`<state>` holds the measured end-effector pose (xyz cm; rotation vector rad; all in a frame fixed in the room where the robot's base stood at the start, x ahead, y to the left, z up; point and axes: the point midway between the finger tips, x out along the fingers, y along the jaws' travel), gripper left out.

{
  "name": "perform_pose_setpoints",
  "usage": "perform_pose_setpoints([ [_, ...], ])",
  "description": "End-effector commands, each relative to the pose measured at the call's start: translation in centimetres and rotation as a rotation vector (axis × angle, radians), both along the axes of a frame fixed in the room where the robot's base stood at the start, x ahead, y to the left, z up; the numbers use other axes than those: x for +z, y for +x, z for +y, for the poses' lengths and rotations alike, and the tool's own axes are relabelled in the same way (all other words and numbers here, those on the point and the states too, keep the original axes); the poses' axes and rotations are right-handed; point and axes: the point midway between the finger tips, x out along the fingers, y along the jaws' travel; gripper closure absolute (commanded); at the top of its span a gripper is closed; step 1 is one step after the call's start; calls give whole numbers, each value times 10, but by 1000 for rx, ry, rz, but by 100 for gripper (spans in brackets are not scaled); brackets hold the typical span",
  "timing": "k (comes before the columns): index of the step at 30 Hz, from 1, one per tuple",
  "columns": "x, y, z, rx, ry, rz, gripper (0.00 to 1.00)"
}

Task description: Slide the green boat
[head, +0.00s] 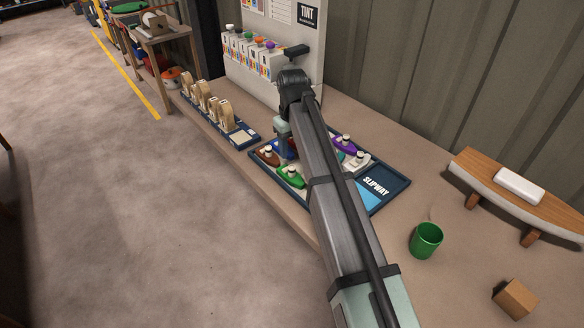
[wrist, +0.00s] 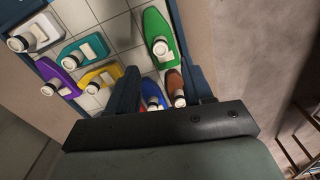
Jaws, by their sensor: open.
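My gripper (head: 284,143) is over the left end of the tray, open. In the wrist view my gripper (wrist: 160,88) shows its two fingers spread, with blue and brown boats in the view between them. My arm hides the tray's middle in the head view.
The brown boat (head: 266,156) is beside the green one. A purple boat (head: 344,143) and a white boat (head: 358,162) stand across the tray; yellow (wrist: 103,77) and teal (wrist: 80,52) boats are between. A green cup (head: 426,240) and wooden block (head: 515,299) stand right of the tray.

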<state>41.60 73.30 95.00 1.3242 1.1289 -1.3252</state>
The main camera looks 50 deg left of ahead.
Motion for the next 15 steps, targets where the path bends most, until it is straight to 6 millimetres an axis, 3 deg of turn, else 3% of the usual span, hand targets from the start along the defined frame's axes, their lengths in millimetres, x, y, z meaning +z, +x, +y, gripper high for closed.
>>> perform_pose_setpoints([
  [6, -40, -1, -1, 0, -2, 1, 49],
  [15, -76, 0, 0, 1, 0, 1, 49],
])
